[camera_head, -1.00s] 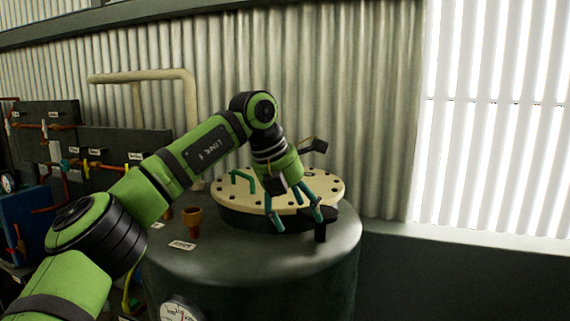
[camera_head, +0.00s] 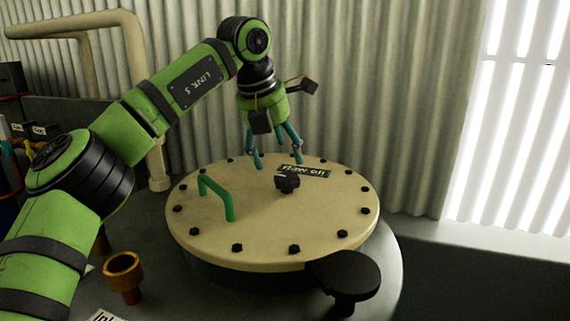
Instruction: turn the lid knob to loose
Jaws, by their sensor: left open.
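The round cream lid (camera_head: 270,235) with black bolts around its rim lies on the tank. A large flat black knob (camera_head: 345,272) on a short stem stands at the lid's front right edge. A small black knob (camera_head: 287,184) sits on the lid beside the "Raw oil" label (camera_head: 304,171). I cannot tell from the picture which one is the lid knob. My left gripper (camera_head: 278,164) is open and empty, fingers pointing down over the far part of the lid, behind the small knob and well away from the large one. My right gripper is out of view.
A green handle (camera_head: 217,197) rises from the lid's left side. An orange-brown funnel-like fitting (camera_head: 123,273) stands on the tank top (camera_head: 175,290) at front left. A cream pipe (camera_head: 145,80) and corrugated wall (camera_head: 390,110) are behind. Space right of the lid is clear.

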